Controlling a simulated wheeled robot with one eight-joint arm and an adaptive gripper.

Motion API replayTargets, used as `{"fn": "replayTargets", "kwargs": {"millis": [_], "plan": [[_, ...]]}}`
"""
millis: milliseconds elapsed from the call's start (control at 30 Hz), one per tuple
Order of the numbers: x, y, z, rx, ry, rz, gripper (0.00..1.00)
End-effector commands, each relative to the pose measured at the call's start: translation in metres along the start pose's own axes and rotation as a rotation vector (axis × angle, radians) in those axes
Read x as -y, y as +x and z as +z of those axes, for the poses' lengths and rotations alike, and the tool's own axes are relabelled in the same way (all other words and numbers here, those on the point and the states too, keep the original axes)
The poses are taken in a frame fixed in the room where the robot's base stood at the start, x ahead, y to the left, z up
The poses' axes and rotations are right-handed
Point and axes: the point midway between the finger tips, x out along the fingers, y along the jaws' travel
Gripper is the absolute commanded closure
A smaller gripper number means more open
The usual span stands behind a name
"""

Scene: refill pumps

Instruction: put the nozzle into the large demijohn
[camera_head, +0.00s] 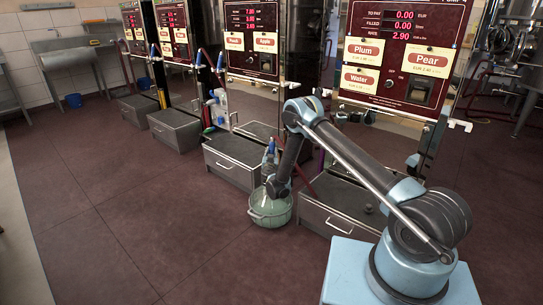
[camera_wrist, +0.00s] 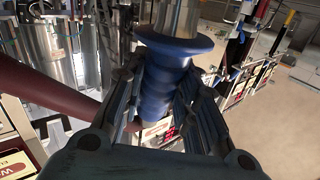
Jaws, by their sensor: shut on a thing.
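In the wrist view my gripper (camera_wrist: 165,95) is shut on the nozzle (camera_wrist: 165,85) by its blue ribbed grip. A wide blue collar and a bare metal part show beyond the fingers at the top. In the head view the large demijohn (camera_head: 271,211), a pale green glass vessel with side handles, stands on the floor. My gripper (camera_head: 269,157) shows small, above and behind the demijohn as seen here. My wrist hides part of the vessel's top. The nozzle is not clear in the head view, so I cannot tell whether its tip is at the mouth.
A dark red hose (camera_wrist: 45,92) crosses the left of the wrist view. Pump cabinets with grey drawer boxes (camera_head: 235,160) stand in a row; another box (camera_head: 340,215) is right of the demijohn. The floor (camera_head: 130,210) at left is clear.

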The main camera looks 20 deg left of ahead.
Motion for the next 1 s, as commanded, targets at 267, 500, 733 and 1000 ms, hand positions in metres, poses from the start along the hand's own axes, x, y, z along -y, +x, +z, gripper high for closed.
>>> {"fn": "replayTargets", "kwargs": {"millis": [267,500,733,1000], "plan": [[0.0,-0.002,0.0,0.0,0.0,0.0,1.0],[0.0,-0.002,0.0,0.0,0.0,0.0,0.48],[0.0,-0.002,0.0,0.0,0.0,0.0,0.48],[0.002,-0.002,-0.018,0.0,0.0,0.0,0.48]]}}
